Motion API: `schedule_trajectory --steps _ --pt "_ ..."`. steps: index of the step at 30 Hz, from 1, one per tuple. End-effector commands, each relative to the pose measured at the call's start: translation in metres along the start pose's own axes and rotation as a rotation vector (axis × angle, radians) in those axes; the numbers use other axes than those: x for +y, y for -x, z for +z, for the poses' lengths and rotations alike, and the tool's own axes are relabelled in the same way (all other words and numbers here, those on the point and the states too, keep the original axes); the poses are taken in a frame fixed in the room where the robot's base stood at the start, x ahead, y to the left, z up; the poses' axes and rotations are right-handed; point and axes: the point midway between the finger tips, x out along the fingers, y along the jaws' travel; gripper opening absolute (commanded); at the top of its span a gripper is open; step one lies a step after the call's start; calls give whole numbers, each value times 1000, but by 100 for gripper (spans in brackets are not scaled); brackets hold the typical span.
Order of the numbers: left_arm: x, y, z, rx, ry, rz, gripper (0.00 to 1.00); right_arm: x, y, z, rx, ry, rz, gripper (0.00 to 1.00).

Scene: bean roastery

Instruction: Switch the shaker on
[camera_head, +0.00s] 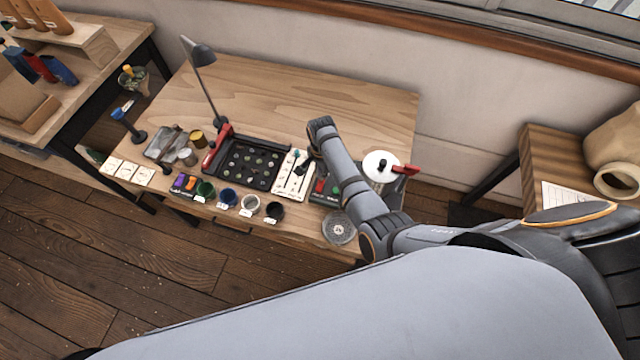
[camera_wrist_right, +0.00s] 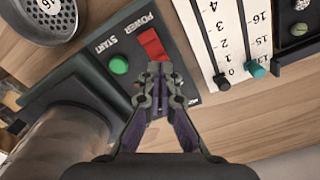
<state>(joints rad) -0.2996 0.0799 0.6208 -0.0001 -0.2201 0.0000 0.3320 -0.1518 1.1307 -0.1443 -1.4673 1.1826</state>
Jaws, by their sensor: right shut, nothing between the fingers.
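The shaker's dark control panel (camera_wrist_right: 165,25) fills the middle of the right wrist view. It carries a red rocker switch (camera_wrist_right: 151,44) marked POWER and a round green button (camera_wrist_right: 118,64) marked START. In the head view the panel (camera_head: 322,198) sits at the right part of the bench, partly behind my right arm. My right gripper (camera_wrist_right: 160,70) is shut and empty, its fingertips at the near end of the red switch. I cannot tell whether they touch it. Whether the switch is pressed is unclear. My left gripper is out of view.
A white slider board (camera_head: 294,176) stands beside the panel, with a dark bean tray (camera_head: 232,178) to its left. A round sieve (camera_head: 339,228) lies at the front edge. A white disc (camera_head: 381,166) is right of my arm. The bench's back is clear.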

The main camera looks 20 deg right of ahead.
Motion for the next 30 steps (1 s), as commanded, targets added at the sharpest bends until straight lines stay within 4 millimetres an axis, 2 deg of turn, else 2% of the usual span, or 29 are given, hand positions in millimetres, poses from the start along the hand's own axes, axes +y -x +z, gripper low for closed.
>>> schedule_trajectory --steps 30 --pt "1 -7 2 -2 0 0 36 0 -10 0 0 0 0 0"
